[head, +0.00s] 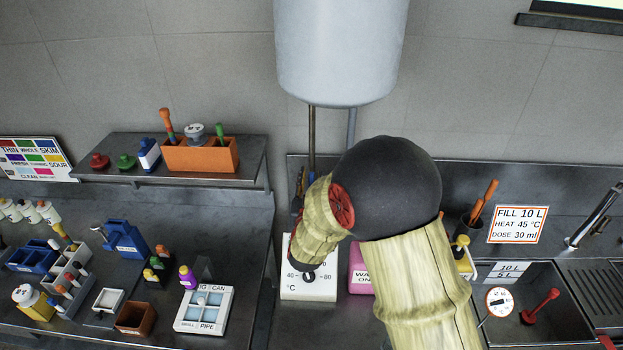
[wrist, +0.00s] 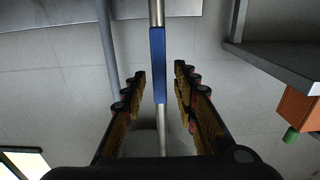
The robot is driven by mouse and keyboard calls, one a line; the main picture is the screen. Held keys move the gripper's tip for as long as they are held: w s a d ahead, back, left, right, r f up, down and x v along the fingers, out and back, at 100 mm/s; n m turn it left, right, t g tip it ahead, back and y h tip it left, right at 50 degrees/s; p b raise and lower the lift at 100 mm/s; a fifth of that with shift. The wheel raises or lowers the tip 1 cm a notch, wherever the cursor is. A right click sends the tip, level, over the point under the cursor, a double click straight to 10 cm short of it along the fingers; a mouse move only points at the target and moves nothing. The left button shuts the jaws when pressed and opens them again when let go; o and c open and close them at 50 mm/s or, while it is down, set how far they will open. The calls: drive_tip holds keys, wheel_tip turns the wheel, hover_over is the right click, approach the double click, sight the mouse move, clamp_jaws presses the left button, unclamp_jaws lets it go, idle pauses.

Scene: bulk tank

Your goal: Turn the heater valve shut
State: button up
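The heater is a pale grey cylinder (head: 340,55) on the wall with two pipes below it. In the wrist view, a blue lever-like sleeve (wrist: 157,60), seemingly the valve handle, lies along a shiny pipe. My gripper (wrist: 160,71) is open, with one finger on each side of the blue part. Gaps show on both sides, so neither finger appears to touch it; the depth between them is hard to judge. In the head view my arm hides most of the gripper and the valve; only a small part of the gripper (head: 297,190) shows beside the left pipe.
A white dial panel (head: 308,290) marked in °C stands below my wrist, beside a pink box (head: 360,270). A shelf (head: 180,180) with an orange bin (head: 200,157) is to the left. A second pipe (wrist: 108,50) runs near the fingers. A sink (head: 555,325) is at right.

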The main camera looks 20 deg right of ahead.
drive_tip(key=shift+c, duration=1.2)
drive_tip(key=c, duration=0.4)
clamp_jaws()
